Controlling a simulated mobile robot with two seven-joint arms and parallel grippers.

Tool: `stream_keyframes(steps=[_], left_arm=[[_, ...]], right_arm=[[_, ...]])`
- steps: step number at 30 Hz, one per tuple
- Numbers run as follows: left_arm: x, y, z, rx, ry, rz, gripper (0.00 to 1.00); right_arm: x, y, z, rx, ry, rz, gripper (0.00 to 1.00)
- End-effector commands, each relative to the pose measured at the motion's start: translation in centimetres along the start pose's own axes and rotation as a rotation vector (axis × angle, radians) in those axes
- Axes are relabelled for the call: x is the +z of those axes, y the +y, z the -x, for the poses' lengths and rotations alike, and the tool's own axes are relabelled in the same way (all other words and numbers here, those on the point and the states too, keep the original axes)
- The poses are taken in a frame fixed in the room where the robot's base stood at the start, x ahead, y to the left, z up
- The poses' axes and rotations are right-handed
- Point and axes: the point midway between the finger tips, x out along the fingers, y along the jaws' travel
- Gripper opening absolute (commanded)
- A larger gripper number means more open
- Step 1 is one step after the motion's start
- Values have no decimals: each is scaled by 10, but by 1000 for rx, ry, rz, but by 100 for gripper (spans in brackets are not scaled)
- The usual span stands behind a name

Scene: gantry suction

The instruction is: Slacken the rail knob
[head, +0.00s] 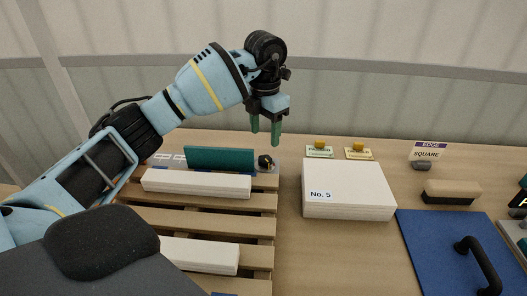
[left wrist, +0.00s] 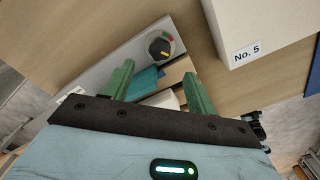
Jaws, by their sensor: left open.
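The rail knob (head: 265,162) is small and black with a yellow mark, at the right end of a grey rail beside the teal bar (head: 220,158). In the left wrist view the knob (left wrist: 159,47) sits on a round dial with red and green marks, on the light grey rail (left wrist: 105,63). My left gripper (head: 264,130) is open and empty, its green fingers pointing down above the knob, apart from it. In the left wrist view the knob shows beyond and between the fingertips (left wrist: 158,70). My right gripper is not in view.
A slatted wooden pallet (head: 262,228) with white boards (head: 196,184) lies in front of the rail. A white stack marked No. 5 (head: 350,188) stands to the right. Two yellow-topped blocks (head: 319,145) stand behind it. A blue board with a black handle (head: 435,250) lies at right.

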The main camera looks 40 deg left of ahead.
Motion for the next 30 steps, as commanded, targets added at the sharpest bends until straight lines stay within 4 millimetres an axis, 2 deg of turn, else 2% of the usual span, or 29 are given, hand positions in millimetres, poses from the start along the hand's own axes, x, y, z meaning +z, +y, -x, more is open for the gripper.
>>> stream_keyframes(steps=[5,16,21,29,30], left_arm=[[-1,0,-17,1,4,0,57],[-1,0,-67,0,2,1,57],[0,0,-76,0,0,0,57],[0,0,-77,0,0,0,57],[0,0,-77,0,0,0,54]], right_arm=[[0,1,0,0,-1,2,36],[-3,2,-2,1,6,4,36],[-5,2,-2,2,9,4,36],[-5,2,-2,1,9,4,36],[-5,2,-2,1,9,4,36]])
